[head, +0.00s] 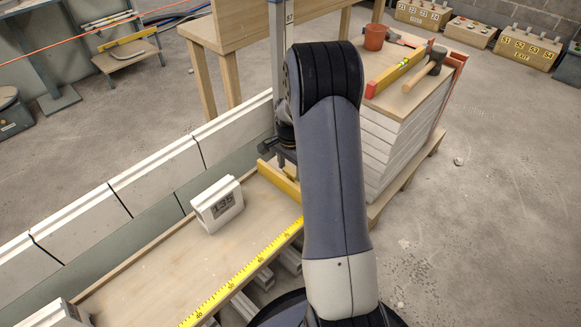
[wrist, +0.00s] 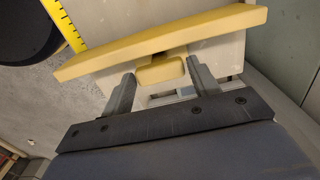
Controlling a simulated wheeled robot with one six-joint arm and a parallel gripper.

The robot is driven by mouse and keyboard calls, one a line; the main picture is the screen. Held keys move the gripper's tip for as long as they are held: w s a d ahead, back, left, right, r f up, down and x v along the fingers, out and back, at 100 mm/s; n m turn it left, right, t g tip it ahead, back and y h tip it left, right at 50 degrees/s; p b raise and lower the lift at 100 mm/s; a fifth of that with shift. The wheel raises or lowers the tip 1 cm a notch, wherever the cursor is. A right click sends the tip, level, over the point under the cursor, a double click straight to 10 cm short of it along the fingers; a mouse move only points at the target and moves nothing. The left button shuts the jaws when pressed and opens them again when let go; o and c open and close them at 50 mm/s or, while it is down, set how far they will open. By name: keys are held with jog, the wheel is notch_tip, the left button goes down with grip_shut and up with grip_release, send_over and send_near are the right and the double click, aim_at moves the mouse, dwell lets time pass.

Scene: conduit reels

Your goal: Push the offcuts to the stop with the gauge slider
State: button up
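The yellow gauge slider (head: 280,183) lies across the far end of the wooden trough, partly hidden by my arm. In the wrist view its long yellow bar (wrist: 215,30) has a short tab between my fingers. In the head view my arm hides most of the gripper. A pale offcut marked 135 (head: 217,204) stands on the trough floor, apart from the slider on its near-left side. Another pale block (head: 62,315) is cut off at the bottom left. I cannot identify the stop.
A yellow measuring tape (head: 240,272) runs along the trough's right edge. A wall of pale blocks (head: 90,215) borders the left side. A stack of boards (head: 392,140) with a hammer (head: 427,68) and a level (head: 397,72) stands right. The trough floor between the offcuts is clear.

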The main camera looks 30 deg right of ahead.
jog(key=c, duration=1)
jog(key=s+a, duration=0.1)
jog(key=a, duration=0.3)
jog(key=s+a, duration=0.2)
jog(key=a, duration=0.3)
jog(key=s+a+p, duration=0.1)
jog(key=a, duration=0.3)
jog(key=shift+s+a, duration=0.2)
jog(key=shift+s, duration=0.2)
jog(key=o, duration=1.4)
jog(key=shift+c, duration=0.2)
notch_tip(320, 180, up, 11)
jog(key=p, duration=0.3)
jog(key=shift+p, duration=0.3)
jog(key=shift+f, duration=0.1)
